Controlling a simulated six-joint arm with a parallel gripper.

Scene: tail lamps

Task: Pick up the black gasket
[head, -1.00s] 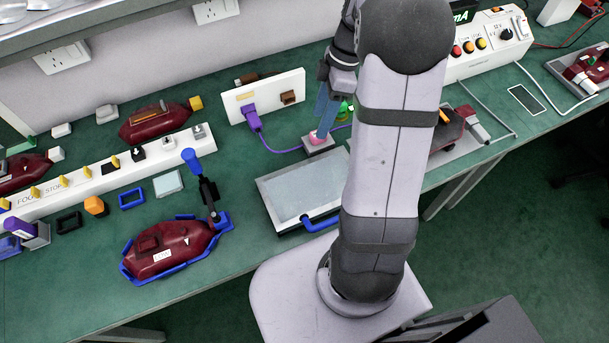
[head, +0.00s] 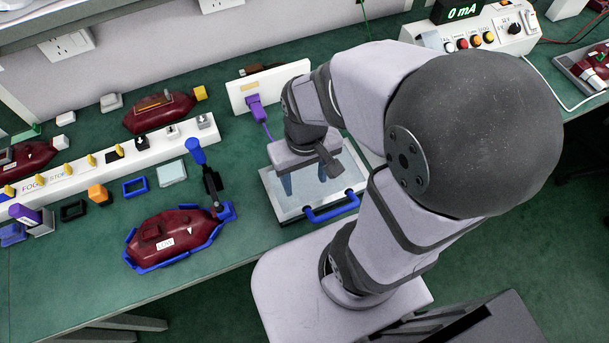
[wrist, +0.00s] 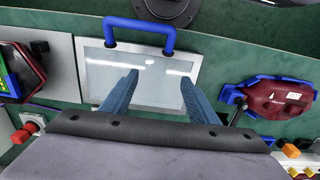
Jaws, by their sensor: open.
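The black gasket (head: 73,210) is a small dark rectangular ring lying flat on the green bench at the left in the head view. The blue gasket (head: 135,187), a similar ring, lies to its right. My gripper (head: 307,183) is over the glass-topped tray, well to the right of the black gasket. In the wrist view my gripper (wrist: 159,78) has its two blue-grey fingers spread, with nothing between them but the tray (wrist: 95,70) below.
An orange block (head: 98,194) stands between the two gaskets. A purple-topped grey block (head: 37,220) stands left of the black gasket, and a white strip with yellow pegs (head: 120,160) runs behind. A red lamp in a blue cradle (head: 178,238) lies in front, with an upright blue-handled clamp (head: 195,150).

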